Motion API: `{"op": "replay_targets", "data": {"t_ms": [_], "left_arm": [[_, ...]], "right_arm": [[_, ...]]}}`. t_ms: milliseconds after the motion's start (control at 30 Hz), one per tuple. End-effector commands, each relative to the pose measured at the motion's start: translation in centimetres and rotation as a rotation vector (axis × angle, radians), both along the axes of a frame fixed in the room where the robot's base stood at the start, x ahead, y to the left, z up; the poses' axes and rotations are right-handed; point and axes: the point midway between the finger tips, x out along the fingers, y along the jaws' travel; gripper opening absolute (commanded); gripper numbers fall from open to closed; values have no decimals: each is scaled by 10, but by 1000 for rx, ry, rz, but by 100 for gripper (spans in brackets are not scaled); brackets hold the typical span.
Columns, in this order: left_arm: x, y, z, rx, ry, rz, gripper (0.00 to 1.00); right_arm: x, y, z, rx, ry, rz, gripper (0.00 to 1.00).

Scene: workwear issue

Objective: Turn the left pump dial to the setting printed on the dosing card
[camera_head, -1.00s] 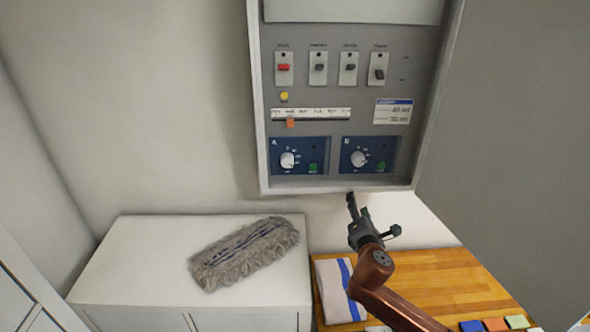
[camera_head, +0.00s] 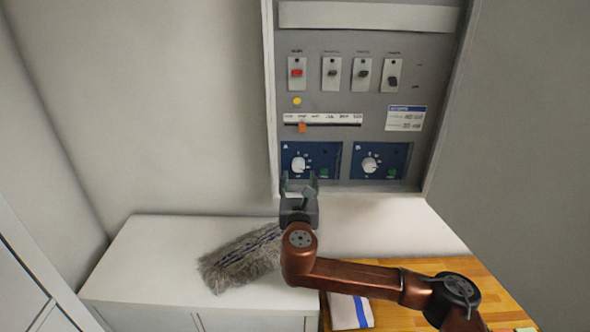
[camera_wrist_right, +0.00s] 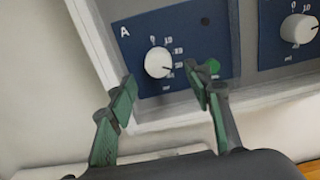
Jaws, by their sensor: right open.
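The left pump dial (camera_head: 299,164) is a white knob on a blue plate marked A, low on the grey panel. It also shows in the right wrist view (camera_wrist_right: 158,62), with a ring of printed numbers and a green button (camera_wrist_right: 208,66) beside it. The right pump dial (camera_head: 370,165) sits on its own blue plate. The dosing card (camera_head: 405,118) is white with a blue header; its print is too small to read surely. My right gripper (camera_head: 299,178) is open and empty just below the left dial, apart from it, fingers pointing up. My left gripper is not in view.
Above the dials are a slider scale (camera_head: 322,119), a yellow lamp (camera_head: 297,101) and several switches (camera_head: 297,73). A grey mop pad (camera_head: 240,258) lies on a white cabinet (camera_head: 150,255). A wooden worktop (camera_head: 400,318) holds a striped cloth (camera_head: 349,311).

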Motion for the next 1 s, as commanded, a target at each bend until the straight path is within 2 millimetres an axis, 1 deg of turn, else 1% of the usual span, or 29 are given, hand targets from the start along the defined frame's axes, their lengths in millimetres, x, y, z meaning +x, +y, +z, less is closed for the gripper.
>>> {"op": "replay_targets", "data": {"t_ms": [33, 100, 200, 300, 433, 667, 1000], "left_arm": [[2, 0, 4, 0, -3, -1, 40], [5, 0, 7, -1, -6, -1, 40], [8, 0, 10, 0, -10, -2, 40], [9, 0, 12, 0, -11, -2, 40], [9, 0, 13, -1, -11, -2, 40], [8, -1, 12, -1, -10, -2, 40], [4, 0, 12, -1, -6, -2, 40]], "right_arm": [[9, 0, 2, 0, 0, -2, 46], [20, 0, 2, 1, 0, -1, 46], [33, 0, 2, 1, 0, -1, 46], [42, 0, 1, 3, 0, 0, 46], [47, 0, 1, 4, 0, 1, 46], [47, 1, 0, 4, 0, 2, 46], [47, 1, 0, 4, 0, 2, 23]]}}
